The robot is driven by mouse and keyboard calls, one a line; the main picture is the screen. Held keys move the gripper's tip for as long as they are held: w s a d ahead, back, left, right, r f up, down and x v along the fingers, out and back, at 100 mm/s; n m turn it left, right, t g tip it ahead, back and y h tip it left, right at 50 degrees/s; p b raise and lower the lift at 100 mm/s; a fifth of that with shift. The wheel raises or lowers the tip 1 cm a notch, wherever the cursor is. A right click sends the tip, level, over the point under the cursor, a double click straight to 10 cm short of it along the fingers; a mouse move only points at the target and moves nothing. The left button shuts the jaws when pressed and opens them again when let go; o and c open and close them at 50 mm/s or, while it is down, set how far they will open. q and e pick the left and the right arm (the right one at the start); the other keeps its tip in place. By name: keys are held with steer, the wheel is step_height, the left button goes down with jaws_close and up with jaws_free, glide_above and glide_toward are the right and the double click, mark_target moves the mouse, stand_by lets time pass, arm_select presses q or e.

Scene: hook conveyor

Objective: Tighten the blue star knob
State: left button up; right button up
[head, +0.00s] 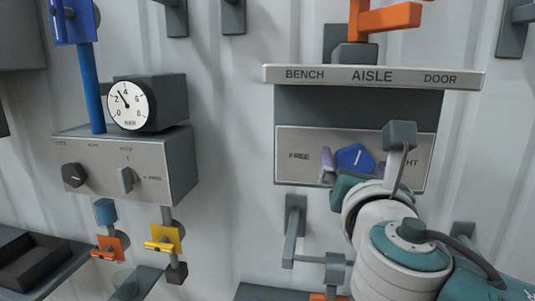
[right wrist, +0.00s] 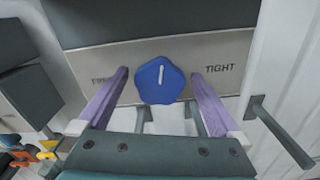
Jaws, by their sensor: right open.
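The blue star knob (head: 355,158) sits on a silver panel under the AISLE sign. It also shows in the right wrist view (right wrist: 160,80), where its white mark points nearly straight up, between the words FREE on the left and TIGHT on the right. My right gripper (right wrist: 158,76) is open, with one purple finger on each side of the knob and visible gaps between fingers and knob. In the head view my right gripper (head: 338,172) is at the panel, and my arm hides part of the word TIGHT. My left gripper is not in view.
A shelf sign (head: 372,76) juts out above the panel, with an orange hook part (head: 385,18) on top. Grey hooks (head: 294,228) stick out below. At left are a control box (head: 130,172) and a round gauge (head: 128,104). The wall between is bare.

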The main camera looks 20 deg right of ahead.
steer(key=c, duration=1.2)
steer(key=shift+c, duration=0.2)
